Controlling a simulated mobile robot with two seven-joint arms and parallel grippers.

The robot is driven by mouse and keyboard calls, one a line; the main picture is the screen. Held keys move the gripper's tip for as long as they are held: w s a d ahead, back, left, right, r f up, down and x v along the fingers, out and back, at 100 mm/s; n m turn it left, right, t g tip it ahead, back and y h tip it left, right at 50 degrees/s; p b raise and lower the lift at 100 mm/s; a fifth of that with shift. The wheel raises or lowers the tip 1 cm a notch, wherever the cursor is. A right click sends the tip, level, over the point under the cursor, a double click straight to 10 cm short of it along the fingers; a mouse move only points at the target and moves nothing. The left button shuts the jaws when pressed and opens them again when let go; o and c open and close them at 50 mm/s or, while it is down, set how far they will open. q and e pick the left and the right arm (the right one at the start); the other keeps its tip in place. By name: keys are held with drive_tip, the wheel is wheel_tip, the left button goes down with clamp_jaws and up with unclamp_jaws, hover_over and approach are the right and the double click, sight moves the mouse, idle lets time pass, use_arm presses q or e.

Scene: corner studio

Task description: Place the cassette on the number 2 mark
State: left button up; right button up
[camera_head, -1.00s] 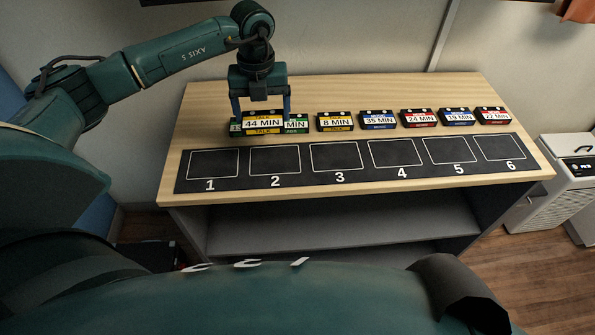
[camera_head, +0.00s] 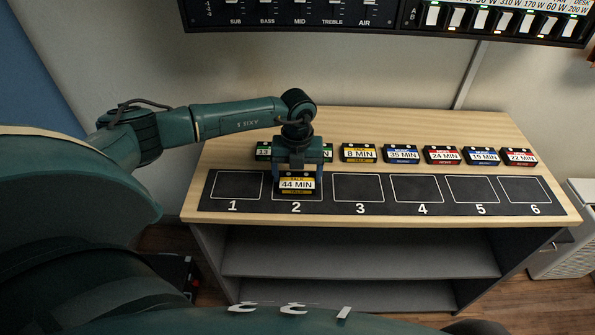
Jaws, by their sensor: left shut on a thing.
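The held cassette (camera_head: 296,185), with a yellow band and a "44 MIN" label, is between the fingers of my left gripper (camera_head: 298,175). The gripper is shut on it, over the outlined box of the number 2 mark (camera_head: 296,207) on the black strip. The cassette hides most of that box. I cannot tell whether it touches the strip or hangs just above it. My right gripper is not in view.
A green cassette (camera_head: 263,151) stands behind my left gripper, partly hidden. A row of cassettes continues right, from the yellow "8 MIN" one (camera_head: 358,153) to the red "22 MIN" one (camera_head: 519,157). Boxes 1 and 3 to 6 on the black strip (camera_head: 330,205) are empty.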

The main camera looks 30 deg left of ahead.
use_arm(q)
drive_tip(key=o, duration=0.5)
drive_tip(key=shift+f, duration=0.15)
drive_tip(key=o, duration=0.4)
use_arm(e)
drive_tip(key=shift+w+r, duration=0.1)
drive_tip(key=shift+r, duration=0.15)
